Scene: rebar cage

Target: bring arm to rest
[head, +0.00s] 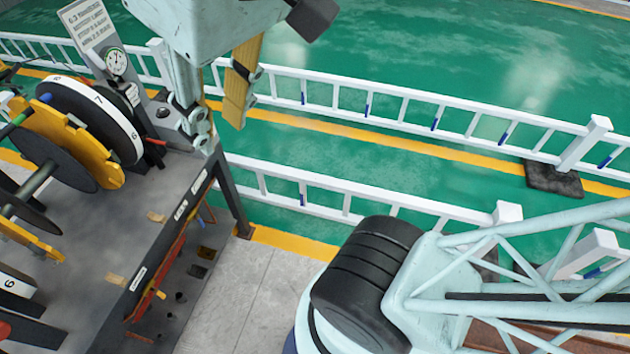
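Nothing held shows between these parts. A pale teal lattice link with a dark ribbed joint (365,275) fills the lower right; it appears to be part of my arm. The rest of the arm is out of frame.
A grey machine bench (160,215) with numbered discs (92,118), a yellow toothed wheel (75,145) and a pressure gauge (116,62) stands at the left, behind and below the hanging parts. White railings (400,100) cross the green floor (440,45). Bare grey floor (240,295) shows at centre bottom.

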